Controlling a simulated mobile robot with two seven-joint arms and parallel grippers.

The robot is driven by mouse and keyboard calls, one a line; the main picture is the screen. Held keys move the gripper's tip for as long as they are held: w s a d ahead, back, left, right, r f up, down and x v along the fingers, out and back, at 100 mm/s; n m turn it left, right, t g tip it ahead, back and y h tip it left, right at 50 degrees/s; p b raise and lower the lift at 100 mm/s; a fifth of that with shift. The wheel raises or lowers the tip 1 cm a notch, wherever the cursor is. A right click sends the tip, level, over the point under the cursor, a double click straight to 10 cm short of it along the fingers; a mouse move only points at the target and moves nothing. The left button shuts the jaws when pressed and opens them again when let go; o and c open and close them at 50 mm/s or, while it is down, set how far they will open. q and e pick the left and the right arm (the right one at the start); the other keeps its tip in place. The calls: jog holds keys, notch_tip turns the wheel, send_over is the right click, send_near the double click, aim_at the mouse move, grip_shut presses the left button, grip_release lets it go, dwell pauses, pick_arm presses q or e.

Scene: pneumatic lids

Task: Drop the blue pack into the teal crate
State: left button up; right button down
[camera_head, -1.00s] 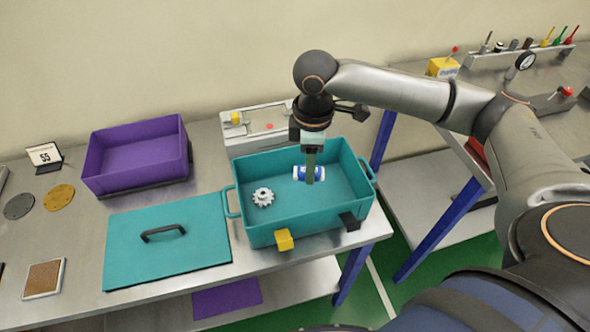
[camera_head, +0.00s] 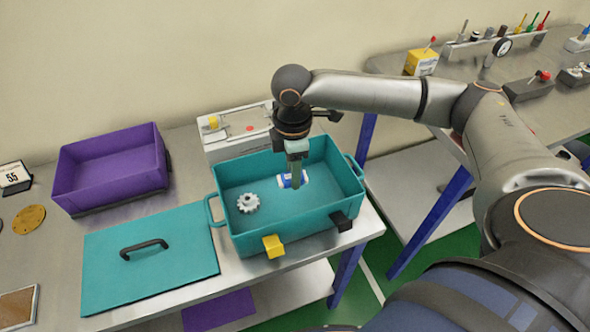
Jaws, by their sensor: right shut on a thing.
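The teal crate (camera_head: 340,205) stands open on the metal table, its lid off. My right gripper (camera_head: 295,180) points down into the crate from above and is shut on the blue pack (camera_head: 284,181), a small blue and white piece. The pack is inside the crate's outline, partly covered by the fingers; I cannot tell whether it touches the floor. A white gear (camera_head: 248,203) lies in the crate, left of the pack. The teal lid (camera_head: 185,255) with a black handle lies flat on the table left of the crate. My left gripper is not in view.
A purple bin (camera_head: 110,172) stands at the back left. A grey device (camera_head: 225,149) is behind the crate. A yellow block (camera_head: 273,246) and a black block (camera_head: 341,221) sit at the crate's front wall. A second bench (camera_head: 470,85) with tools is at right.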

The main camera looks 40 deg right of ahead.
jog(key=shift+c, duration=1.9)
grip_release()
notch_tip(320, 180, up, 12)
jog(key=shift+r+p, duration=0.25)
jog(key=shift+p, duration=0.2)
